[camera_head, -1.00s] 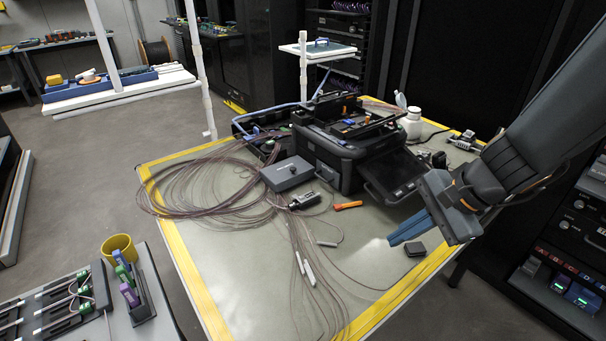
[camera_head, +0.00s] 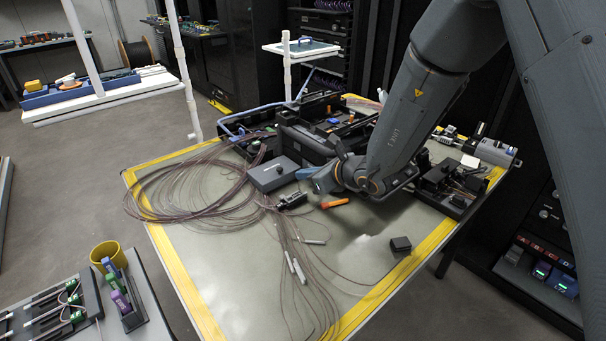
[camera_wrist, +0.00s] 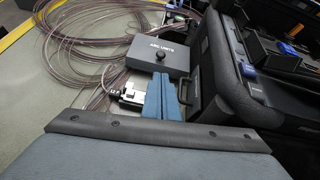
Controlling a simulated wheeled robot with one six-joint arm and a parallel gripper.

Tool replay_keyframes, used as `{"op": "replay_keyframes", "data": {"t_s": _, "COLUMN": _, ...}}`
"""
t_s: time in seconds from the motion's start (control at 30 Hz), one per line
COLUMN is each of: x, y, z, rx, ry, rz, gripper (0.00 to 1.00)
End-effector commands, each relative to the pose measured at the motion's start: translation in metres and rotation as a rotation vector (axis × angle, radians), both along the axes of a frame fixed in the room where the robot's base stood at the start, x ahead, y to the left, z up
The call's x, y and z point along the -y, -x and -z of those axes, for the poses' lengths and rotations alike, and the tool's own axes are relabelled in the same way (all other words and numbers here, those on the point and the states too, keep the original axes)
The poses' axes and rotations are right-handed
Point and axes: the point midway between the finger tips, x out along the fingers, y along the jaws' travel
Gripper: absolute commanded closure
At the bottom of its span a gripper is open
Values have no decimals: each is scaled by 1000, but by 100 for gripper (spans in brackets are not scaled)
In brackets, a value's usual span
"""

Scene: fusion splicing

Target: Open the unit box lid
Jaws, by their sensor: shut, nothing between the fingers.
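The unit box is a small dark grey box (camera_head: 271,174) on the table, beside the coil of brown fibre. I cannot tell whether the fingertips touch the box.
The large black splicer case (camera_head: 308,145) stands close behind and right of my gripper. A dark tool (camera_head: 292,200) and an orange-handled tool (camera_head: 335,203) lie in front. A small black block (camera_head: 400,244) sits near the right edge. Loose fibres cover the table's left.

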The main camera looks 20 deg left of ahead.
Motion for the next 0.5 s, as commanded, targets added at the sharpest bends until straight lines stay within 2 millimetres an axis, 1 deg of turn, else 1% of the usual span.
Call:
{"op": "replay_keyframes", "data": {"t_s": 0.1, "x": -17, "y": -6, "z": 10, "rx": -1, "ry": 1, "rz": -2, "gripper": 100}}
{"op": "replay_keyframes", "data": {"t_s": 0.3, "x": -41, "y": -18, "z": 27, "rx": -1, "ry": 2, "rz": -3, "gripper": 100}}
{"op": "replay_keyframes", "data": {"t_s": 0.5, "x": -57, "y": -27, "z": 37, "rx": 1, "ry": 1, "rz": -2, "gripper": 100}}
